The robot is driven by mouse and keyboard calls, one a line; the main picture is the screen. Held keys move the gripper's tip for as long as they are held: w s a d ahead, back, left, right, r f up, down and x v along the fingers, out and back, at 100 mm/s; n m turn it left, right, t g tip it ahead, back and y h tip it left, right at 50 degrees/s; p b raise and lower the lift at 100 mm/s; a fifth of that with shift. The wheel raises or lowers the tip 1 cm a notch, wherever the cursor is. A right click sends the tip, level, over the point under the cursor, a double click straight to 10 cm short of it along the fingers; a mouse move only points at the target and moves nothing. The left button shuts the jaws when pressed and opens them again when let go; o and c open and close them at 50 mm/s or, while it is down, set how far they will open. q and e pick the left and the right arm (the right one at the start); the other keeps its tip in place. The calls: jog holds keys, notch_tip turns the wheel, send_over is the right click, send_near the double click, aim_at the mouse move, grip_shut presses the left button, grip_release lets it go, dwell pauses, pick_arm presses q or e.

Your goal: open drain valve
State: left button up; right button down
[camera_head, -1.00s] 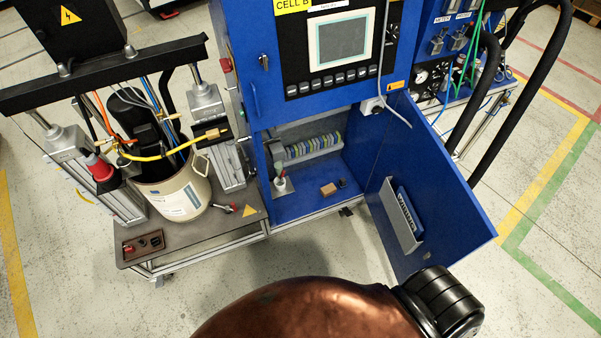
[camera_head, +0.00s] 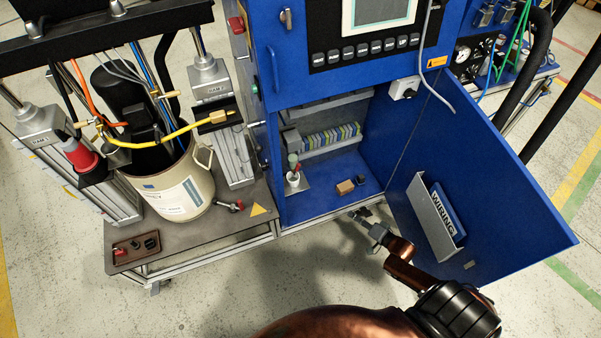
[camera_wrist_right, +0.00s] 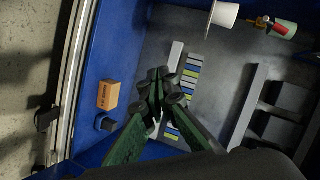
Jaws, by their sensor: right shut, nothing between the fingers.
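The drain valve, a small brass fitting with a red handle (camera_wrist_right: 272,26), shows at the top right of the wrist view, between a white cup (camera_wrist_right: 226,14) and a green cylinder (camera_wrist_right: 288,30). In the head view the valve (camera_head: 293,161) is small, above the white cup (camera_head: 293,180) at the left of the open cabinet's lower bay. My right gripper (camera_head: 357,217) is shut and empty, just in front of the bay's front edge, to the right of the valve and apart from it. Its fingertips also show in the wrist view (camera_wrist_right: 162,88). My left gripper is out of view.
The blue cabinet door (camera_head: 490,190) stands open at the right, with a wiring pocket on it. A small tan box (camera_head: 345,187) lies on the bay floor.

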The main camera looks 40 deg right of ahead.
aim_at(297, 168)
pick_arm(q)
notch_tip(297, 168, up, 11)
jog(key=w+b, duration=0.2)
jog(key=b, duration=0.4)
pick_arm(e)
jog(key=w+a+r+m+t+y, duration=0.3)
jog(key=w+r+m+t+y, duration=0.2)
jog(key=w+r, duration=0.8)
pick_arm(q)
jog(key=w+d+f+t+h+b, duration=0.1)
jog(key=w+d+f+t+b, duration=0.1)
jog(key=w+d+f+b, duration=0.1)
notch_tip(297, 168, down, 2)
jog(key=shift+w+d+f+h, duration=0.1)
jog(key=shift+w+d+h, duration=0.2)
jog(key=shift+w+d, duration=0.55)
pick_arm(e)
jog(key=w+a+r, duration=0.3)
jog(key=w+a, duration=0.3)
jog(key=w, duration=0.2)
jog(key=shift+w+r, duration=0.15)
jog(key=shift+r, duration=0.25)
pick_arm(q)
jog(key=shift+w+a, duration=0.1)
pick_arm(e)
jog(key=shift+a, duration=0.1)
